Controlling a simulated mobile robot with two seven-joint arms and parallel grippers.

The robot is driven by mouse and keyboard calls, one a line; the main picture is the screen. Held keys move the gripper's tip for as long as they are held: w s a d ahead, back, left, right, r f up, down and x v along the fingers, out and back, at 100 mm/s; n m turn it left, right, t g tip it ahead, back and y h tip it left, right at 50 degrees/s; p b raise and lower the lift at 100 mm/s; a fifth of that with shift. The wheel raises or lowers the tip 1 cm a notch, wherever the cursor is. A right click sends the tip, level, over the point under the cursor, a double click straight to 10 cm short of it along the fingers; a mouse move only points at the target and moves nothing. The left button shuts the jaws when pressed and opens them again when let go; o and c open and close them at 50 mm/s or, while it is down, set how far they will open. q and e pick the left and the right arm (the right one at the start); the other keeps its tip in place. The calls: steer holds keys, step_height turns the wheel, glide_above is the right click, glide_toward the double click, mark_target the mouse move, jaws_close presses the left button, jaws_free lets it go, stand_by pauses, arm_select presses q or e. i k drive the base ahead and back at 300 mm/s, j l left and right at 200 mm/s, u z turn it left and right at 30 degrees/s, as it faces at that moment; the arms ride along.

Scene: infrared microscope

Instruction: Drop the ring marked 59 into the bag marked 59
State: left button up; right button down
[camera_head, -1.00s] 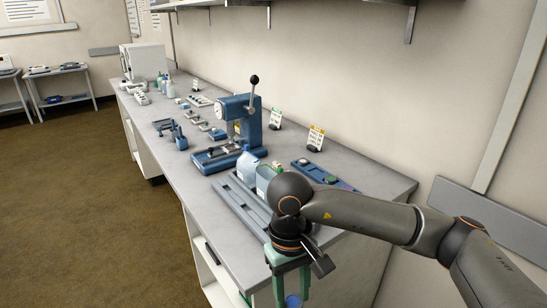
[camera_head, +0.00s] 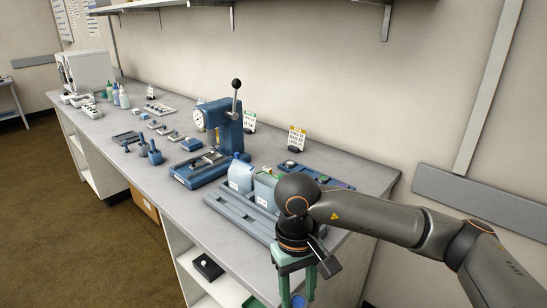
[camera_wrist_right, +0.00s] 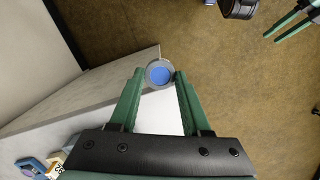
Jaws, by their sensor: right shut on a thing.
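My right gripper (camera_head: 296,290) hangs in front of the bench's near end, pointing down. In the right wrist view its green fingers (camera_wrist_right: 158,82) are shut on a round grey-rimmed ring with a blue face (camera_wrist_right: 160,74). The blue shows between the fingers in the head view (camera_head: 298,301). No number is readable on it. A pale blue bag-like container (camera_head: 240,174) and a grey-green one (camera_head: 264,188) stand upright on the bench; their marks are too small to read. My left gripper (camera_wrist_right: 292,24) shows in the right wrist view, its fingers apart and empty.
A grey-blue slotted rack (camera_head: 240,212) lies in front of the containers. A blue lever press (camera_head: 225,125) stands behind them. A blue tray with small parts (camera_head: 315,176) lies near the wall. Open shelves (camera_head: 225,285) are under the bench; floor at left is clear.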

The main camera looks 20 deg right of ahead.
mark_target(269, 207)
steer(key=i+j+z, duration=0.45)
steer(key=i+j, duration=0.15)
steer(key=i+j+z, duration=0.1)
steer(key=i+j, duration=0.25)
